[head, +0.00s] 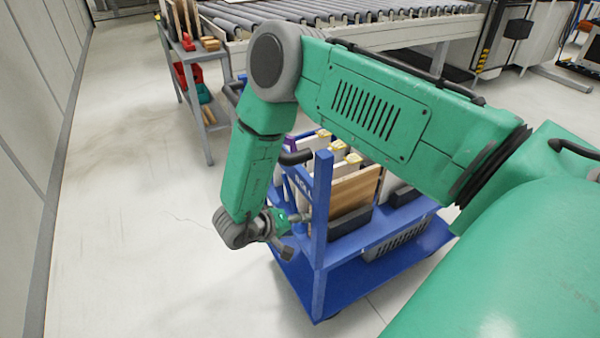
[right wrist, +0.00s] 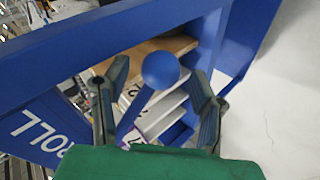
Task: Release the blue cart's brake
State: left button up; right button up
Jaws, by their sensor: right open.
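The blue cart (head: 320,205) stands below my right arm in the head view, loaded with boards. In the right wrist view a blue ball knob (right wrist: 161,70) sits on a slanted blue lever (right wrist: 135,115) beside the cart's blue frame (right wrist: 95,45). My right gripper (right wrist: 160,72) is open, with one finger on each side of the knob in that view. I cannot tell whether a finger touches it. In the head view the right gripper (head: 289,218) is at the cart's near left post, partly hidden. My left gripper is not in view.
A grey shelf cart (head: 205,120) with red and teal bins stands at the upper left. A roller conveyor (head: 330,20) runs behind the blue cart. The floor (head: 130,200) to the left is clear, up to a grey wall (head: 35,80).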

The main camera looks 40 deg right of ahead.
jog(key=v, duration=1)
jog(key=shift+d, duration=0.1)
